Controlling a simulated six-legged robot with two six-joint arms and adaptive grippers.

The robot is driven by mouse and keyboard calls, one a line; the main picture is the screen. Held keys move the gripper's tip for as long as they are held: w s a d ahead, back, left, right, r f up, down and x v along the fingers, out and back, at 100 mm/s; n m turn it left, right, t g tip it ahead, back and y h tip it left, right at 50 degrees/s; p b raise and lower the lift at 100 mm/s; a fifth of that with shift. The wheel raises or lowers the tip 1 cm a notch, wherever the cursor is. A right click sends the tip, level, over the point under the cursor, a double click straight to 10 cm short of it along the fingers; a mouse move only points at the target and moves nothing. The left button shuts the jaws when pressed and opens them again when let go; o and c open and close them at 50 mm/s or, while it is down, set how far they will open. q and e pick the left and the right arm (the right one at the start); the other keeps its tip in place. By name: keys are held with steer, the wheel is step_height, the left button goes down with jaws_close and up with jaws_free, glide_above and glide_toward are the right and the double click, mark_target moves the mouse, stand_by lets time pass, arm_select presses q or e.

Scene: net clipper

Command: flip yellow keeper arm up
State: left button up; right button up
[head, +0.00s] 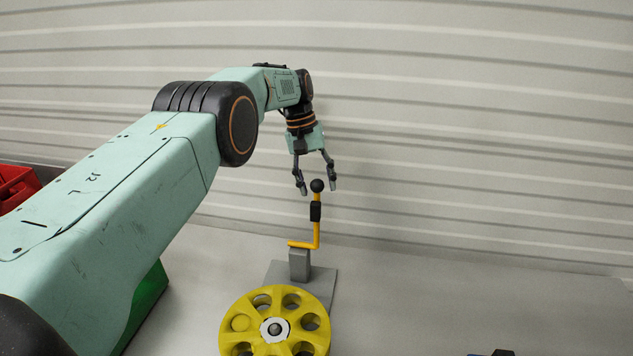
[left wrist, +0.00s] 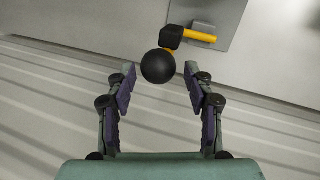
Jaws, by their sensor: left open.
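The yellow keeper arm (head: 317,233) stands upright on a grey post (head: 299,264), with a short yellow leg reaching left at its foot. It carries a black sleeve and a black ball knob (head: 317,185) at its top. My left gripper (head: 319,191) points down over the knob with its fingers apart. In the left wrist view the knob (left wrist: 158,66) shows between and just beyond the open fingertips (left wrist: 160,72). I cannot tell whether a finger touches it. The yellow leg (left wrist: 200,36) shows behind. My right gripper is not in view.
A yellow spoked wheel (head: 235,345) lies in front of the post on a grey base plate (head: 321,280). A red bin (head: 15,183) is at far left, and a green object (head: 148,305) is partly behind my arm. The table right of the plate is mostly clear.

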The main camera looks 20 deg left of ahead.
arm_select(q)
step_height(320, 180, up, 10)
stand_by(0.5)
steer(key=shift+w+f, duration=0.1)
stand_by(0.4)
